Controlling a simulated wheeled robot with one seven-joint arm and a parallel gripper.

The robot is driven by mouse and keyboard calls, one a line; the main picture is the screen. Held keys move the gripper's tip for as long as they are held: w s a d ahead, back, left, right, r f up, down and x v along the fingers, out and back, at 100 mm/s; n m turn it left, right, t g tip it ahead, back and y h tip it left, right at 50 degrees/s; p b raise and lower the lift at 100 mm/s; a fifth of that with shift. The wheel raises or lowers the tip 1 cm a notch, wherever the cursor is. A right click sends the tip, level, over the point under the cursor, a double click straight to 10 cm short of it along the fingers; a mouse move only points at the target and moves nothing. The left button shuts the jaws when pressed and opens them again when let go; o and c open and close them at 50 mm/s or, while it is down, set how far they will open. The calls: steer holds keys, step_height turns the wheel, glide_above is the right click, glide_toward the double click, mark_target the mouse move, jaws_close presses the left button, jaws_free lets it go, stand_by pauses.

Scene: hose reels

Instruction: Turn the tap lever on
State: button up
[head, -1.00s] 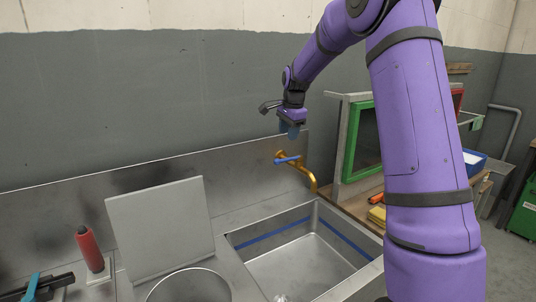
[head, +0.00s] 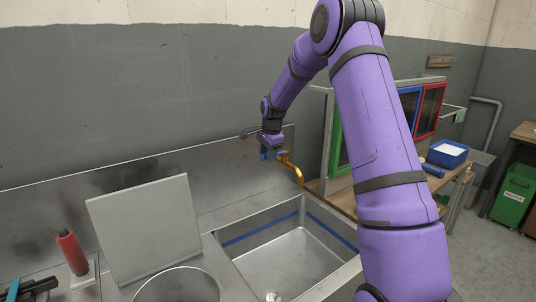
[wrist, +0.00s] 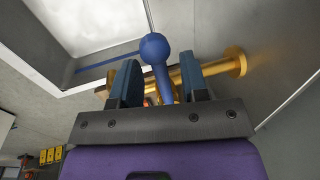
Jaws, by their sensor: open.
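The brass tap (head: 294,171) sticks out from the steel splashback above the sink, and also shows in the wrist view (wrist: 215,70). Its blue lever (wrist: 157,62) has a round knob end and lies between the two fingers of my gripper (wrist: 155,82) in the wrist view. My gripper (head: 270,154) is open and points down at the tap in the head view, where it hides most of the lever. A gap shows between the lever and the left finger; whether the right finger touches it I cannot tell.
The steel sink basin (head: 290,255) with a blue stripe lies below the tap. Framed panels and a blue bin (head: 447,153) are on the wooden bench at right.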

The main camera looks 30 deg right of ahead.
steer(key=shift+f, duration=0.2)
steer(key=shift+c, duration=0.2)
jaws_close()
steer(key=shift+s, duration=0.1)
steer(key=shift+s+d+n+g+y, duration=0.1)
steer(key=shift+s+d+n+y, duration=0.25)
steer(key=shift+s+n, duration=0.75)
steer(key=shift+s+d+n+g+y, duration=0.1)
steer(key=shift+s+d+n, duration=0.4)
steer(key=shift+n, duration=1.05)
steer(key=shift+s+d+n+g+y, duration=0.1)
steer(key=shift+s+d+n+y, duration=0.2)
steer(key=shift+s+n, duration=0.8)
steer(key=shift+w+n, duration=0.2)
steer(key=shift+n, duration=0.05)
